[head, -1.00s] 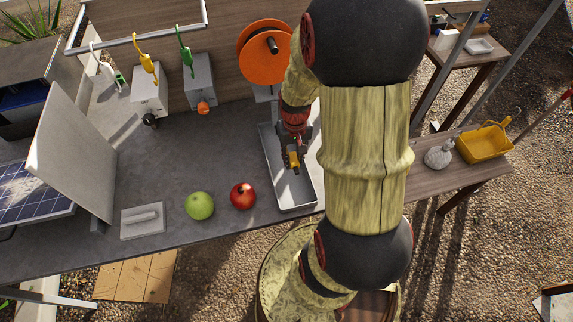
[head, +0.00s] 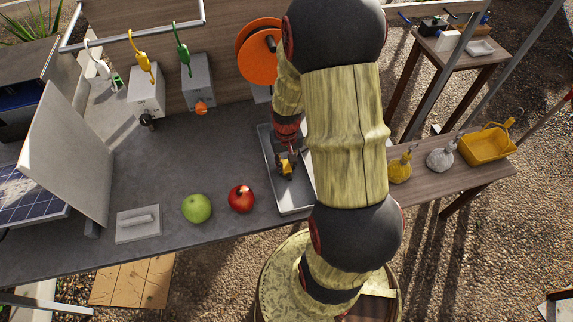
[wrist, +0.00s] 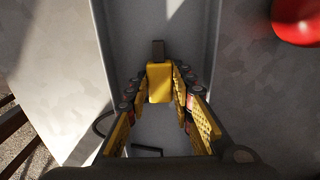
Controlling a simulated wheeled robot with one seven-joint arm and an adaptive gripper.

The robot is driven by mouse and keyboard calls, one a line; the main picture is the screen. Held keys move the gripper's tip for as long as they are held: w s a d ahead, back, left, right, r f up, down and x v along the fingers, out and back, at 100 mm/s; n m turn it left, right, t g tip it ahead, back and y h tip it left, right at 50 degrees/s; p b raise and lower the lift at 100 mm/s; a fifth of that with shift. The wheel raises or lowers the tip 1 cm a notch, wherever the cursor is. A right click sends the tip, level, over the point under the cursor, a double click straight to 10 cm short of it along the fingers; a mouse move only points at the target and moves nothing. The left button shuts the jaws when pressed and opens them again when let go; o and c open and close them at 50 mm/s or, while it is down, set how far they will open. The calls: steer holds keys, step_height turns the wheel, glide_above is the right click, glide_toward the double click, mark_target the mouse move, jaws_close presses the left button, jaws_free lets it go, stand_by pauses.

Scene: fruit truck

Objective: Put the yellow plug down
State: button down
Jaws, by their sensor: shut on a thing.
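The yellow plug (head: 286,169) is over the grey metal tray (head: 296,211) on the dark table. In the wrist view the yellow plug (wrist: 160,84) has a dark prong end pointing up the picture. My gripper (head: 286,160) is shut on it. In the wrist view the yellow-padded fingers of my gripper (wrist: 166,80) close on the plug from both sides. The tray (wrist: 112,30) lies below, and its floor shows around the plug. I cannot tell whether the plug touches the tray floor.
A red apple (head: 241,198) and a green apple (head: 197,208) sit left of the tray. An orange reel (head: 258,55) stands behind it. Grey boxes (head: 146,92) with hanging yellow and green plugs are at the back left. A side table at right holds a yellow basket (head: 487,145).

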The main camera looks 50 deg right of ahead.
mark_target(286, 167)
steer(key=c, duration=1.5)
jaws_free()
steer(key=shift+f, duration=0.1)
steer(key=shift+c, duration=0.2)
step_height(286, 167, up, 12)
steer(key=p, duration=0.4)
steer(key=w+a+r+n+t, duration=0.1)
steer(key=a+r+n+t, duration=0.15)
steer(key=a+r, duration=1)
steer(key=s+a+r+n+t, duration=0.3)
steer(key=s+a+r+n, duration=0.1)
steer(key=s+a+r, duration=0.3)
step_height(286, 167, up, 4)
steer(key=shift+s+a+f, duration=0.2)
steer(key=shift+s+a, duration=0.15)
steer(key=shift+a, duration=0.9)
